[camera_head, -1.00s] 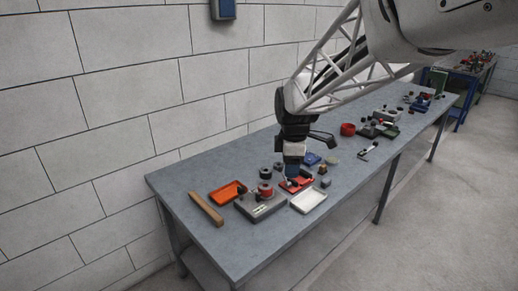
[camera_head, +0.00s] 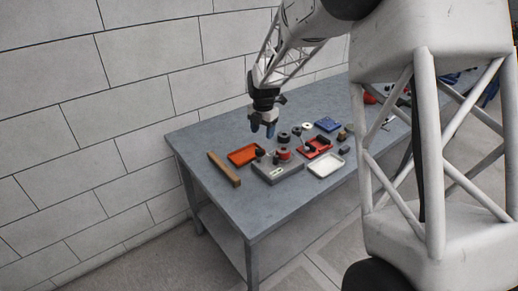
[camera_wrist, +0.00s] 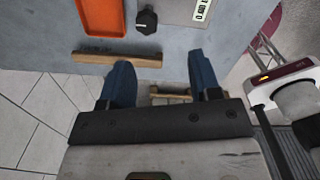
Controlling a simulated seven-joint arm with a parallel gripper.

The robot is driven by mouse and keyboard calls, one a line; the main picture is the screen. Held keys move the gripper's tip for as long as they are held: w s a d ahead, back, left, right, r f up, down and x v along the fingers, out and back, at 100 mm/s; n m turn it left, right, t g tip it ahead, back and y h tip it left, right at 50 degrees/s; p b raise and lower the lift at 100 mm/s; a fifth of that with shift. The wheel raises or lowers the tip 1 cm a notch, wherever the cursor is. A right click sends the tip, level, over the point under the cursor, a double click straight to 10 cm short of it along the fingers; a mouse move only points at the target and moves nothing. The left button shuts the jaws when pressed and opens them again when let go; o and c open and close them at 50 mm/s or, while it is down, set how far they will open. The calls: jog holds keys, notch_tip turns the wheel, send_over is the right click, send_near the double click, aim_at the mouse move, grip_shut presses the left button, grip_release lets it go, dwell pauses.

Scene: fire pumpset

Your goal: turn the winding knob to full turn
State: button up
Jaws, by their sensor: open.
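A grey box (camera_head: 278,172) with a small display sits on the workbench; the box's corner and display also show in the wrist view (camera_wrist: 202,10). A dark knob (camera_head: 260,153) stands at the box's left end, and a red-and-dark round part (camera_head: 284,154) stands at its back. In the wrist view a black knob (camera_wrist: 146,20) with a white mark shows left of the box. I cannot tell for sure which is the winding knob. My gripper (camera_head: 262,131) is open and empty, raised above the bench; its blue fingers (camera_wrist: 159,75) are apart from the knob.
An orange tray (camera_head: 243,155) and a wooden bar (camera_head: 224,170) lie left of the box. A white tray (camera_head: 326,165), a red tray (camera_head: 318,146) and a blue item (camera_head: 327,124) lie right. Several small round parts stand behind. The bench's front left is clear.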

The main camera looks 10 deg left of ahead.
aim_at(259, 150)
jog(key=shift+w+a+f+n, duration=0.6)
jog(key=shift+a+f, duration=0.2)
jog(key=shift+f, duration=3.9)
jog(key=c, duration=0.9)
